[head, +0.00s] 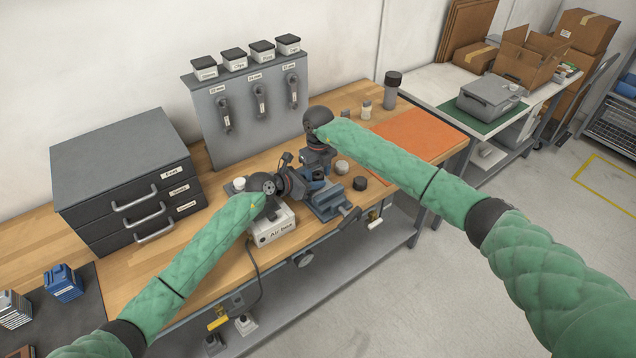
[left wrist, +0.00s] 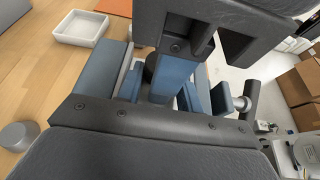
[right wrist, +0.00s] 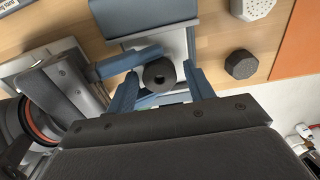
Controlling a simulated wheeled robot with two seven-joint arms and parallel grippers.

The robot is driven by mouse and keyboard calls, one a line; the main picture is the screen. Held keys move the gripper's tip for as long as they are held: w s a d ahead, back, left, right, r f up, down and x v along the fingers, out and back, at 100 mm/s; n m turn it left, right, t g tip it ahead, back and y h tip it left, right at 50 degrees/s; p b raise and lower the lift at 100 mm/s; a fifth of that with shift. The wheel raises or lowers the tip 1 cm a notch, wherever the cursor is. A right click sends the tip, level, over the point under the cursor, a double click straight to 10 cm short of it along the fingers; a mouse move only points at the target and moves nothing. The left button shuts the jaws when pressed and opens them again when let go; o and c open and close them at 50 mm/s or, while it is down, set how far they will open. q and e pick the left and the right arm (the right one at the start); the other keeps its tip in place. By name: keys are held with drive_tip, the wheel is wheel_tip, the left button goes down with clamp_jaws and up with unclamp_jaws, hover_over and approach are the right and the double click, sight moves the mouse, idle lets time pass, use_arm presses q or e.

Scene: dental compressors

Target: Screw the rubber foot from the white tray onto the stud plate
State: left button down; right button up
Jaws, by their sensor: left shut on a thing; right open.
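The black rubber foot (right wrist: 159,75), round with a centre hole, shows in the right wrist view above a pale plate (right wrist: 177,43), apparently the stud plate, at the blue vise (head: 328,203). My left gripper (head: 298,184) is shut on the foot from the side; a dark part of it shows in the left wrist view (left wrist: 148,68). My right gripper (right wrist: 160,88) is open, its blue fingers on either side of the foot, apparently not touching it. Whether the foot meets a stud is hidden. The white tray (left wrist: 62,34) looks empty in the left wrist view.
A black knob-like piece (right wrist: 241,64) and a pale perforated piece (right wrist: 252,8) stand beside the vise. An orange mat (head: 405,134) lies right. A white box labelled "Air box" (head: 275,231) stands at the front edge. A grey tool panel (head: 250,110) and drawers (head: 125,175) stand behind and left.

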drive_tip(key=c, duration=1)
drive_tip(key=shift+m, duration=1.7)
drive_tip(key=shift+d, duration=0.1)
drive_tip(key=o, duration=1.1)
drive_tip(key=shift+r, duration=2.25)
drive_tip(key=o, duration=0.5)
